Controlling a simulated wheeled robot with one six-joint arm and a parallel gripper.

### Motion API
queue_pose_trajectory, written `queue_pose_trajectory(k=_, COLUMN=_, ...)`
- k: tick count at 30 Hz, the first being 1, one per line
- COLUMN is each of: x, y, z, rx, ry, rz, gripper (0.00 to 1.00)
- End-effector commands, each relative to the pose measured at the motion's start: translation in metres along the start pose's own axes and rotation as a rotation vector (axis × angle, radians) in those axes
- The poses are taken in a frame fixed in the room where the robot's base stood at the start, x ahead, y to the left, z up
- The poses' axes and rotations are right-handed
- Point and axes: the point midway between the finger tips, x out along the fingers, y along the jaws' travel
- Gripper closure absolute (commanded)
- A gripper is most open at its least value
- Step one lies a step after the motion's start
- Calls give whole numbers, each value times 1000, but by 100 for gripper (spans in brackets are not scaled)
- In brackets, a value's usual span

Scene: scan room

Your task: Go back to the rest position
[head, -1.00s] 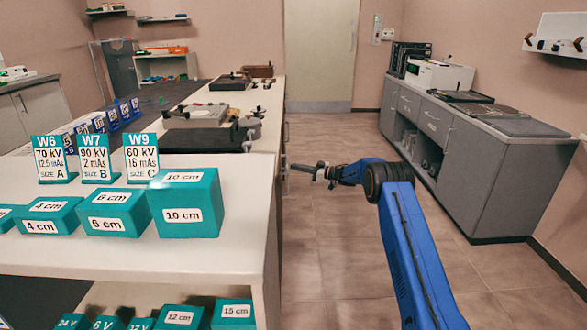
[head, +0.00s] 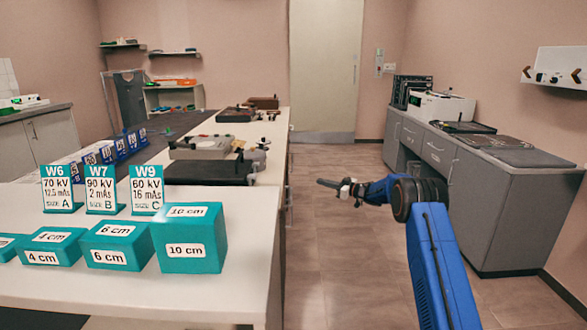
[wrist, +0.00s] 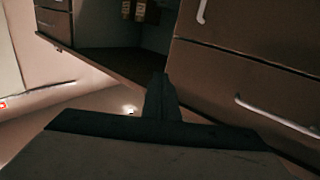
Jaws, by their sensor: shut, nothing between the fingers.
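My gripper (head: 328,184) shows in the head view at the end of my blue arm, over the open floor right of the white bench (head: 240,288). It points left toward the bench's side and is apart from it. In the wrist view the dark fingers (wrist: 161,98) are together with nothing between them. Beyond them are drawer fronts with pale handles and an open dark shelf space.
Teal blocks, the largest marked 10 cm (head: 190,240), and sign cards such as W9 (head: 145,190) stand on the bench. A grey cabinet (head: 510,215) lines the right wall. The floor (head: 345,260) between is clear, with a door (head: 327,65) at the back.

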Motion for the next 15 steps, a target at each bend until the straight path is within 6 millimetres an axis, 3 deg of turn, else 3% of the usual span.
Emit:
queue_pose_trajectory(k=1, x=-3, y=2, z=-22, rx=-14, ry=-2, rz=38, gripper=100)
queue_pose_trajectory(k=3, x=-8, y=7, z=-47, rx=-29, ry=-9, rz=96, gripper=100)
queue_pose_trajectory(k=15, x=-62, y=10, z=-169, rx=-76, ry=-77, rz=411, gripper=100)
